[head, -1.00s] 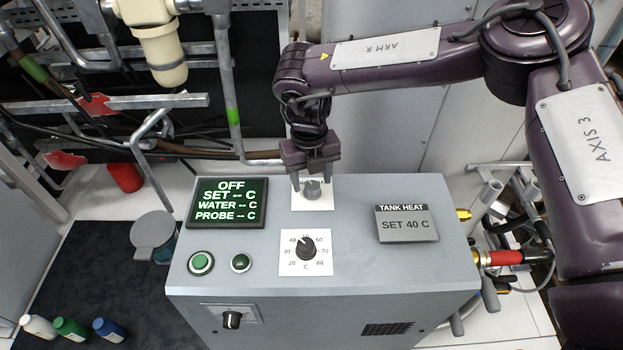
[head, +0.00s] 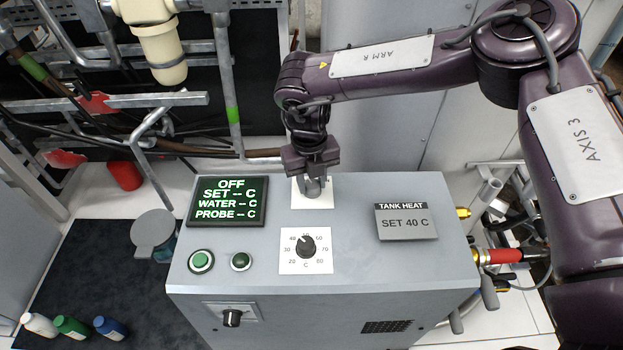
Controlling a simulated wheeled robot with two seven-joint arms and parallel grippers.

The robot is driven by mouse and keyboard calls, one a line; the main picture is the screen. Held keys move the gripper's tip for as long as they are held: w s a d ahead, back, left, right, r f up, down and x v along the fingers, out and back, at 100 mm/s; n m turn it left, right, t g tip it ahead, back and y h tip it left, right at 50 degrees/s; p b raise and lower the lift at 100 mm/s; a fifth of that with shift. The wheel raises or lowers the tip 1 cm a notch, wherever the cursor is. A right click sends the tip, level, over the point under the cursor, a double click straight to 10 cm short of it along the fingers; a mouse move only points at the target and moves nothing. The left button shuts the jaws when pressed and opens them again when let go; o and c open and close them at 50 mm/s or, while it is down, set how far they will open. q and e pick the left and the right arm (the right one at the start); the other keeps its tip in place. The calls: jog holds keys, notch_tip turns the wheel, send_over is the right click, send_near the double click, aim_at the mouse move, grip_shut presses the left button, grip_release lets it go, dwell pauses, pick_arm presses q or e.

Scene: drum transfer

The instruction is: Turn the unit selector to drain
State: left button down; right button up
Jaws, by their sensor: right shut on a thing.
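The grey control unit (head: 360,248) stands in the middle of the head view. A grey selector knob (head: 312,186) sits on a white plate (head: 300,203) at the back of its top. My right gripper (head: 312,182) comes down from above and is shut on this knob. The fingers and wrist cover most of the knob and the plate's markings, so its pointer cannot be read. The display (head: 228,202) reads OFF, with dashes for SET, WATER and PROBE. My left gripper is not in view.
In front of the selector is a black temperature dial (head: 306,247) marked 20 to 80. Two green buttons (head: 201,261) sit at left, a TANK HEAT sign (head: 406,222) at right. Another black knob (head: 232,318) is on the front face. Pipes (head: 150,101) fill the back left.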

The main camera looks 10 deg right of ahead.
aim_at(311, 182)
jog(key=shift+m, duration=0.3)
jog(key=m+p, duration=0.1)
jog(key=m, duration=0.4)
jog(key=shift+d+m+p, duration=0.1)
jog(key=shift+m+p, duration=0.2)
jog(key=m+p, duration=0.1)
jog(key=m, duration=0.4)
jog(key=shift+r+m+p, duration=0.1)
jog(key=shift+m+p, duration=0.2)
jog(key=shift+p, duration=0.05)
jog(key=o, duration=1)
jog(key=shift+c, duration=0.2)
notch_tip(311, 182, up, 8)
jog(key=shift+w+f+p, duration=0.15)
jog(key=shift+p, duration=0.15)
